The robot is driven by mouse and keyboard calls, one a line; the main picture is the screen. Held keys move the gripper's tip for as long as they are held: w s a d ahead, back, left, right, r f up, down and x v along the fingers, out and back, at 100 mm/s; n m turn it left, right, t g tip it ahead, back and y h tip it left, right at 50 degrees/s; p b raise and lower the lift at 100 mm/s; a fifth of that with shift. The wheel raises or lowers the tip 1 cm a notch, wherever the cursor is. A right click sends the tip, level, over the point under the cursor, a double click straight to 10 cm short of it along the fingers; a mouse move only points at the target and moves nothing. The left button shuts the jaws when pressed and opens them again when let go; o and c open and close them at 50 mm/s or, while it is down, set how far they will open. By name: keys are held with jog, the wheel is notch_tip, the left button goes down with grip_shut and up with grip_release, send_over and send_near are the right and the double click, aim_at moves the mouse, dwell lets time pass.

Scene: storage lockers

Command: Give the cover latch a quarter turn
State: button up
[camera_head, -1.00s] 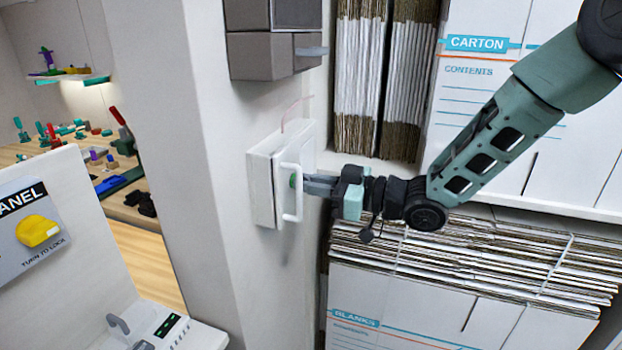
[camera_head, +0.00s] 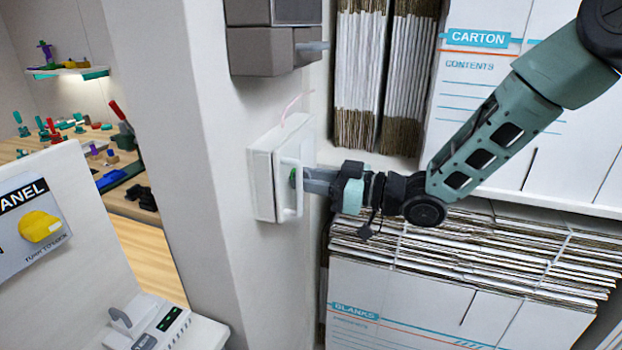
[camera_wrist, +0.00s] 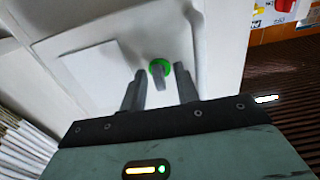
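The cover latch is a small grey tab on a green ring (camera_wrist: 158,67), set on a white box cover (camera_head: 262,172) on the wall. In the head view only a bit of its green (camera_head: 293,179) shows, behind the cover's white bar handle (camera_head: 299,192). My gripper (camera_wrist: 160,70) reaches the cover from the right. In the wrist view its two grey fingers are apart, one on each side of the tab, with visible gaps. I cannot tell how deep the fingertips reach along the tab.
A grey box (camera_head: 270,50) sticks out of the wall above the cover. Cardboard stacks (camera_head: 480,255) and cartons (camera_head: 480,80) fill the shelves to the right, close to my arm. A panel with a yellow knob (camera_head: 41,226) stands at the lower left.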

jog(key=shift+d, duration=0.1)
jog(key=b+v, duration=0.4)
jog(key=v, duration=1.3)
jog(key=shift+d, duration=0.15)
jog(key=s+a+f+m+t+h, duration=0.15)
jog(key=a+f+m+h, duration=0.35)
jog(key=h, duration=0.6)
jog(key=s+d+f+m+g+h, duration=0.1)
jog(key=s+g+h, duration=0.4)
jog(key=s, duration=1.8)
notch_tip(320, 180, down, 2)
jog(key=d+g, duration=0.1)
jog(key=g, duration=0.1)
jog(key=shift+s+d+g, duration=0.15)
jog(key=shift+s+g, duration=0.15)
jog(key=shift+g, duration=0.05)
jog(key=shift+f, duration=0.15)
